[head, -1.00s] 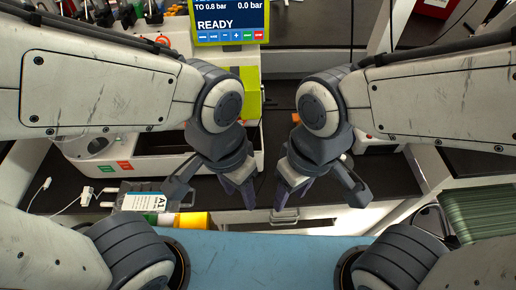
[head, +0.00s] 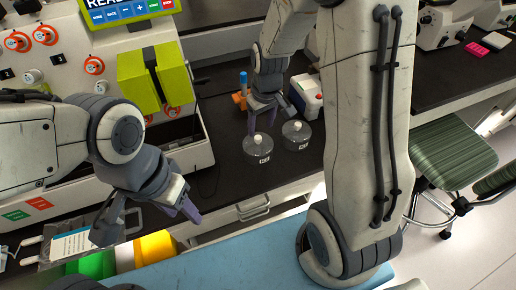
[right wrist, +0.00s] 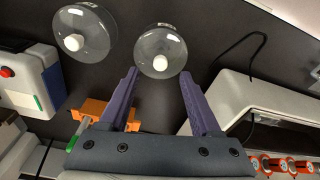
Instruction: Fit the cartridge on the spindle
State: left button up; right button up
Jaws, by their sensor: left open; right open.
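Two clear, round, domed containers with white caps stand on the black bench in the head view: a left one (head: 258,149) and a right one (head: 296,135). I cannot tell whether either is the cartridge, and I cannot make out a spindle for sure. My right gripper (head: 260,119) is open and empty, just behind the left container. In the right wrist view this container (right wrist: 160,52) lies ahead, between the lines of the open fingers (right wrist: 158,78); the other (right wrist: 84,34) is further left. My left gripper (head: 182,205) is open and empty over the bench's front edge.
A white processor (head: 60,60) with red-ringed knobs and a yellow-green block (head: 154,78) stands at left. A white and blue box (head: 307,96) and an orange holder (head: 239,101) stand behind the containers. A labelled tray (head: 72,244) lies front left. A green chair (head: 455,152) is at right.

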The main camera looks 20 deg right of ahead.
aim_at(258, 137)
jog(key=f, duration=0.4)
jog(key=w+f, duration=0.1)
jog(key=f, duration=0.1)
jog(key=shift+w+a+f, duration=0.1)
jog(key=shift+a+f, duration=0.1)
jog(key=shift+f, duration=0.05)
grip_shut()
dwell(1.2)
